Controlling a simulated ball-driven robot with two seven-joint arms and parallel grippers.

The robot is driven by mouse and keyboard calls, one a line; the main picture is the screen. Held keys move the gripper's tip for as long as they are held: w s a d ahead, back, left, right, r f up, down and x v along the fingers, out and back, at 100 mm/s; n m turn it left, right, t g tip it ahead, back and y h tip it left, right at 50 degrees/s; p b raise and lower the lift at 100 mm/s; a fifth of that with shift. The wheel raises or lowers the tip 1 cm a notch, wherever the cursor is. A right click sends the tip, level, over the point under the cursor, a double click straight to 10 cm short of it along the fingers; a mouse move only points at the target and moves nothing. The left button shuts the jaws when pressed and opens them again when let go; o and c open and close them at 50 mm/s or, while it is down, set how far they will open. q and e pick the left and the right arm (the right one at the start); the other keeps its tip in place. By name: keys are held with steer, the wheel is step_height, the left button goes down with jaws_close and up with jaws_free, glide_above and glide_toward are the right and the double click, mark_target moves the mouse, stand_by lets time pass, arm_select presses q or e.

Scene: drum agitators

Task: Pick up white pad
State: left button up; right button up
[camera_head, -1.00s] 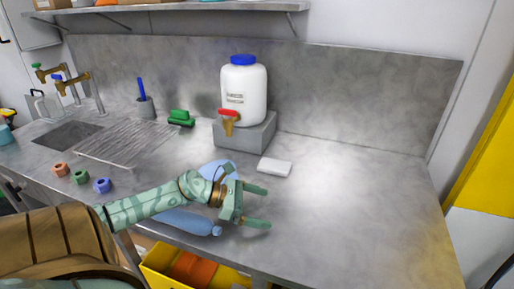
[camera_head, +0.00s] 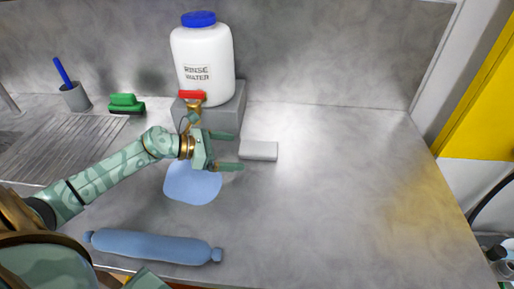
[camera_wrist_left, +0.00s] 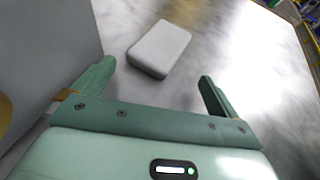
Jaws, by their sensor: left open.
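The white pad (camera_head: 259,150) is a small flat block lying on the steel counter, just right of the grey stand. My left gripper (camera_head: 238,151) is open and empty, with its fingers pointing right toward the pad's left side. In the left wrist view, the pad (camera_wrist_left: 160,48) lies ahead of the open fingers (camera_wrist_left: 155,80), beyond their tips and not between them. My right gripper is not in view.
A white rinse water jug (camera_head: 203,65) with a red-handled tap stands on a grey block (camera_head: 228,106) close to my left gripper. A blue flat item (camera_head: 192,184) and a blue roll-like item (camera_head: 155,247) lie nearer. The counter to the right (camera_head: 350,170) is clear.

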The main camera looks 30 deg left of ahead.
mark_target(257, 148)
arm_select(q)
steer(key=w+d, duration=0.4)
steer(key=w, duration=0.1)
steer(key=shift+d+f, duration=0.1)
steer(key=shift+d, duration=0.15)
steer(key=shift+w+d+f, duration=0.15)
steer(key=shift+w, duration=0.05)
steer(key=shift+s, duration=0.1)
steer(key=c, duration=1.1)
steer(key=shift+c, duration=0.2)
